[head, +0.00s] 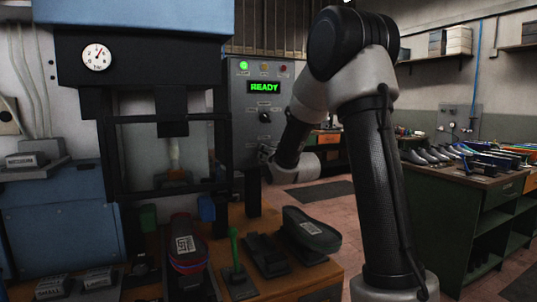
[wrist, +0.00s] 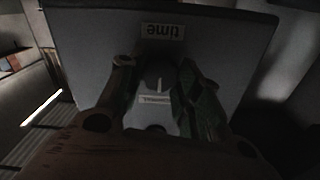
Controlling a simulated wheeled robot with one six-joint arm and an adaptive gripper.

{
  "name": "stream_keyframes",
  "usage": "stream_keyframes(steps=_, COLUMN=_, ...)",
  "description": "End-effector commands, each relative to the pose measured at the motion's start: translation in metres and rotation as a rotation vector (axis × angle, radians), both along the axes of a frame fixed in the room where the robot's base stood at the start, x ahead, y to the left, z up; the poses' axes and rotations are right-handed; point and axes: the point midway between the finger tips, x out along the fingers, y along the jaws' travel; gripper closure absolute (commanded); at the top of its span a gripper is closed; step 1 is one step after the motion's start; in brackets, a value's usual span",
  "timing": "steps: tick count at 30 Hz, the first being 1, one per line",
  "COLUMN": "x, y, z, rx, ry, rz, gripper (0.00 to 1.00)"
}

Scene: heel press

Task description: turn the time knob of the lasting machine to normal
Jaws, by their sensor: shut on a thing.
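In the wrist view the dark time knob (wrist: 154,74) sits between the two fingers of my gripper (wrist: 155,80), which is shut on it. A white pointer line on the knob runs toward the small label reading "normal" (wrist: 157,99). The "time" label (wrist: 162,31) appears upside down beyond the knob. In the head view my gripper (head: 266,154) is at the lower part of the lasting machine's grey control panel (head: 240,120). The time knob is hidden there by the gripper. Another black knob (head: 265,117) sits above it on the panel.
The panel display (head: 264,87) reads "READY" in green, and a green lamp (head: 243,65) is lit. Below, a wooden bench (head: 262,280) holds shoe parts and a green-handled lever (head: 233,250). A table with shoes (head: 485,190) stands at right.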

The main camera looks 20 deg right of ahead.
Motion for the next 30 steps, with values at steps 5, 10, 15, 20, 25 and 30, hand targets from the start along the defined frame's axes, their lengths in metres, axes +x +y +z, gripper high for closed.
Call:
stream_keyframes(steps=5, x=0.000, y=0.000, z=-0.001, rx=0.000, ry=0.003, rz=0.000, gripper=0.57)
stream_keyframes(steps=10, x=0.000, y=0.000, z=-0.001, rx=-0.001, ry=0.002, rz=-0.001, gripper=0.44)
stream_keyframes(steps=15, x=0.000, y=0.000, z=-0.001, rx=-0.001, ry=0.001, rz=-0.001, gripper=0.44)
stream_keyframes(steps=20, x=-0.010, y=0.000, z=0.000, rx=-0.001, ry=0.001, rz=-0.001, gripper=0.44)
stream_keyframes(steps=25, x=-0.042, y=0.000, z=0.000, rx=-0.001, ry=0.000, rz=-0.001, gripper=0.44)
stream_keyframes(steps=30, x=-0.081, y=0.000, z=0.000, rx=-0.002, ry=0.000, rz=-0.001, gripper=0.44)
